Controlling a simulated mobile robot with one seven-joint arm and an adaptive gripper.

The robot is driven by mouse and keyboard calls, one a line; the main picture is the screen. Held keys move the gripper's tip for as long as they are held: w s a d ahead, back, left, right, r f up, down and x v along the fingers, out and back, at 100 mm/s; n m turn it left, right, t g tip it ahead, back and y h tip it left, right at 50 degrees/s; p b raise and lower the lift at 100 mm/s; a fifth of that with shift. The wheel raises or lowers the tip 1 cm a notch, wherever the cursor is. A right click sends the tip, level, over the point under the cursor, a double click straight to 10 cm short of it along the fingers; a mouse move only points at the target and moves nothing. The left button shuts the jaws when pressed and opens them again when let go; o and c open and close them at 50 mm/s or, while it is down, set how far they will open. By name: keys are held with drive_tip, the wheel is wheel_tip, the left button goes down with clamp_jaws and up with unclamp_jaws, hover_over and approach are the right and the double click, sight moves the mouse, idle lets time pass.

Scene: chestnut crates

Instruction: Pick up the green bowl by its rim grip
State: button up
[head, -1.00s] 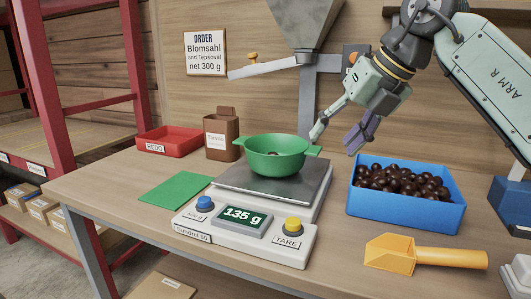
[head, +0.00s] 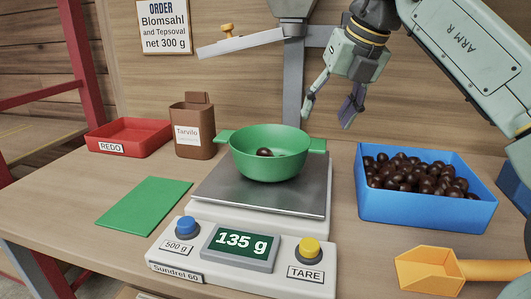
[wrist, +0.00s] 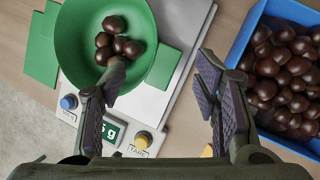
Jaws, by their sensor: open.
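The green bowl (head: 270,165) stands upright on the metal plate of the white scale (head: 245,235), whose display reads 135 g. It has a flat tab on each side of its rim, and a brown chestnut shows inside in the head view. In the wrist view the bowl (wrist: 75,40) holds several chestnuts (wrist: 118,45). My gripper (head: 328,118) is open and empty, above and behind the bowl's right side in the head view. In the wrist view my gripper (wrist: 155,110) has its left finger overlapping the bowl's lower rim; contact cannot be told.
A blue crate (head: 425,208) full of chestnuts stands right of the scale, with a yellow scoop (head: 430,270) in front. A green mat (head: 145,202), a brown Tarvilo container (head: 193,130) and a red REDO tray (head: 128,138) are left. A metal post (head: 293,85) rises behind.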

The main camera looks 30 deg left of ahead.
sight(314, 139)
drive_tip(key=x, duration=0.9)
drive_tip(key=shift+w+d, duration=0.1)
drive_tip(key=shift+w, duration=0.05)
drive_tip(key=shift+c, duration=0.3)
drive_tip(key=c, duration=1.2)
